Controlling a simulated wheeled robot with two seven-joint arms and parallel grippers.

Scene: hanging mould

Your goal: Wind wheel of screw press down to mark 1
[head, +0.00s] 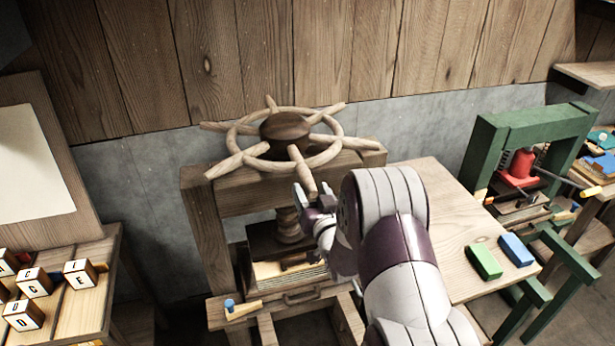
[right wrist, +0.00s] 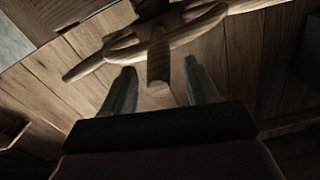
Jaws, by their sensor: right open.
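The wooden screw press (head: 210,235) stands in the middle of the head view. Its spoked wheel (head: 240,135) lies flat on top, around a dark hub (head: 285,130). A wooden screw (head: 288,225) runs down below the top beam to a dark plate over a pale stack. I cannot make out mark 1. My right gripper (head: 316,198) is at the wheel's near side, by the end of a spoke (head: 302,170). In the right wrist view its two fingers are open, with a spoke end (right wrist: 158,65) showing between them; contact is not clear. My left gripper is not in view.
A light wooden table (head: 445,215) with a green block (head: 484,261) and a blue block (head: 516,250) is at right. A green press (head: 485,140) stands behind it. Lettered cubes (head: 80,273) lie on a table at left. A plank wall (head: 300,50) is behind.

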